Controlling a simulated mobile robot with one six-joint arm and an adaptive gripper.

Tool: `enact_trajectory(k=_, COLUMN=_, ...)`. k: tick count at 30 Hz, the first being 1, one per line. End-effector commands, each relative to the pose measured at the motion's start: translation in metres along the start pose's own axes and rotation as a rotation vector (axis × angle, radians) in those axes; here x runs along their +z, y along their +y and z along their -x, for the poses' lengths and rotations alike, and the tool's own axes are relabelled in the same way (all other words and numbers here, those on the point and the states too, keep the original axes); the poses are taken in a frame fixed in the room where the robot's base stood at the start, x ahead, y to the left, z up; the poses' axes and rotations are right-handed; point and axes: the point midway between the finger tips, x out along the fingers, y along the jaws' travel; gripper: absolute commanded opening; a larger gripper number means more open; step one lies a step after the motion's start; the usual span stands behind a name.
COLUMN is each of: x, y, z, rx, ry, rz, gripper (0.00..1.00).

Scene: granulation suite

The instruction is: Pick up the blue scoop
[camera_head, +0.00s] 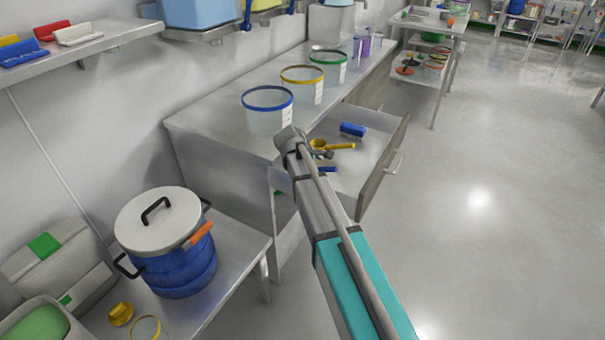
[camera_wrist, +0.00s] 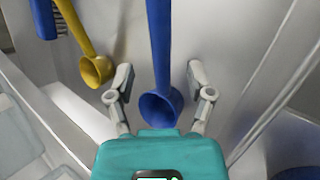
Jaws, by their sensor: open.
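The blue scoop (camera_wrist: 161,105) lies in the open drawer (camera_head: 365,185), its round cup toward my gripper and its handle running up the wrist view. In the head view only a small blue part of it (camera_head: 328,169) shows beside my arm. My gripper (camera_wrist: 160,82) is open, with one finger on each side of the scoop near where cup and handle meet. I see a gap between each finger and the scoop. In the head view my arm hides most of the gripper.
A yellow scoop (camera_wrist: 90,62) lies left of the blue one, with a blue brush (camera_wrist: 43,18) beyond it. The drawer walls stand close on both sides. Rimmed clear tubs (camera_head: 268,120) stand on the counter above. A blue lidded pot (camera_head: 172,262) stands on the lower table at left.

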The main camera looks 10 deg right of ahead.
Motion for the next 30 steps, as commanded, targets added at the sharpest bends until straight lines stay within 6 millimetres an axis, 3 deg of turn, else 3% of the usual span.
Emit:
enact_trajectory(k=12, x=-0.002, y=-0.003, z=-0.035, rx=0.001, ry=0.001, rz=0.001, gripper=0.68)
enact_trajectory(k=30, x=-0.002, y=-0.002, z=-0.037, rx=0.001, ry=0.001, rz=0.001, gripper=0.68)
